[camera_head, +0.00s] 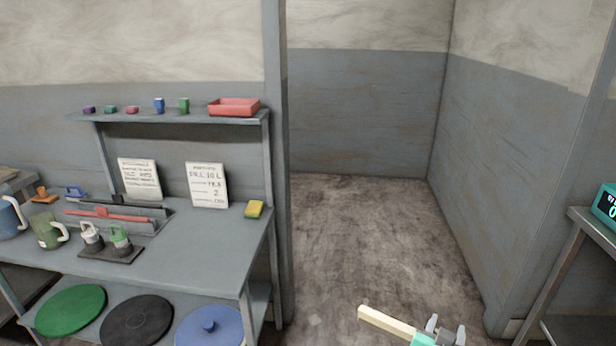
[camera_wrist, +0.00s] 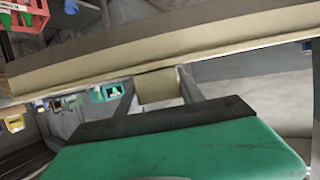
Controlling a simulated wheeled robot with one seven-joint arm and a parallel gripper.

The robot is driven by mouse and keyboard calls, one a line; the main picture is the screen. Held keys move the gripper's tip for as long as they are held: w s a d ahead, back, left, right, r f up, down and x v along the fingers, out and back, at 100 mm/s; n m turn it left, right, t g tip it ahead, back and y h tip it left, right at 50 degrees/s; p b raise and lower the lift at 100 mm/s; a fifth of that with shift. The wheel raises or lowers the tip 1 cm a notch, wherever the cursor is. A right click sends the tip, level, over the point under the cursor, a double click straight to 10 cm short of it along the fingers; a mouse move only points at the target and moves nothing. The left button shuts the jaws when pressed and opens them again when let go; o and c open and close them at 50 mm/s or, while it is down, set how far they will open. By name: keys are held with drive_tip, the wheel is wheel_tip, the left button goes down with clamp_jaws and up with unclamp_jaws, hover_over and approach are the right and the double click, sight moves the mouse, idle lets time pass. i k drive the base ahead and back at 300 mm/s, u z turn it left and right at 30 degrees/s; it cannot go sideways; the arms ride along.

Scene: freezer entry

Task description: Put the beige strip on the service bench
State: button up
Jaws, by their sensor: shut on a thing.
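My gripper (camera_head: 445,333) shows at the bottom edge of the head view, partly cut off. It is shut on the beige strip (camera_head: 385,322), which sticks out to its left above the floor. In the wrist view, the strip (camera_wrist: 230,38) runs slantwise across the picture, and a beige block lies between the two grey fingers of my gripper (camera_wrist: 157,88). A grey bench (camera_head: 185,245) with a raised shelf stands at the left, apart from the strip. A second table (camera_head: 580,218) is partly in view at the right. No label shows which is the service bench.
The left bench holds mugs, a red-handled tool (camera_head: 110,215), cards and a yellow sponge (camera_head: 254,209). Its front right top has bare room. Small cups and a red tray (camera_head: 234,107) stand on its shelf. A post (camera_head: 277,150) rises behind its right end. Open floor lies between the tables.

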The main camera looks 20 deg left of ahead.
sight(205, 248)
drive_tip(key=i, duration=2.9)
drive_tip(key=u, duration=4.8)
drive_tip(key=i, duration=1)
